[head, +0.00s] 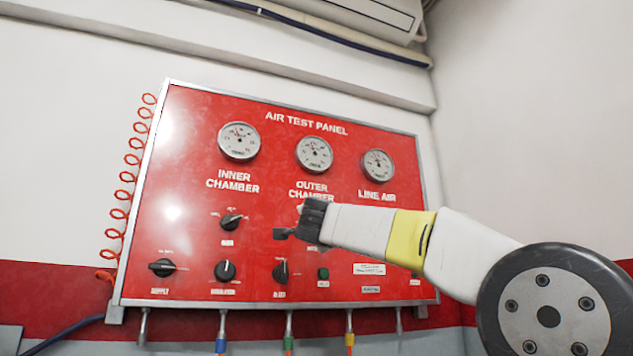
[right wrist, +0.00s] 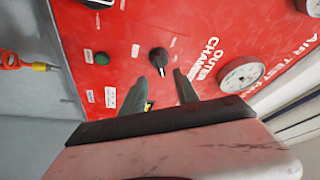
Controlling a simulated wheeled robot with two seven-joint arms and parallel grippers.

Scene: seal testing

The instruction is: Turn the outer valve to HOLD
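The outer valve is a black knob (right wrist: 159,58) on the red panel, below the OUTER CHAMBER label in the right wrist view. Its pale pointer mark faces towards my gripper in that view. My right gripper (right wrist: 160,80) is open, its two dark fingers on either side of the knob's line. The knob shows between and just beyond the fingertips; I cannot tell whether they touch it. In the head view my right gripper (head: 291,226) is at the panel below the OUTER CHAMBER gauge (head: 314,154) and hides most of the knob. My left gripper is out of view.
The inner chamber knob (head: 231,221) is to the left. Below are the supply knob (head: 161,268), isolation knob (head: 224,271), bleed knob (head: 281,271) and a green button (head: 323,273). A coiled orange hose (head: 123,195) hangs along the panel's left edge.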

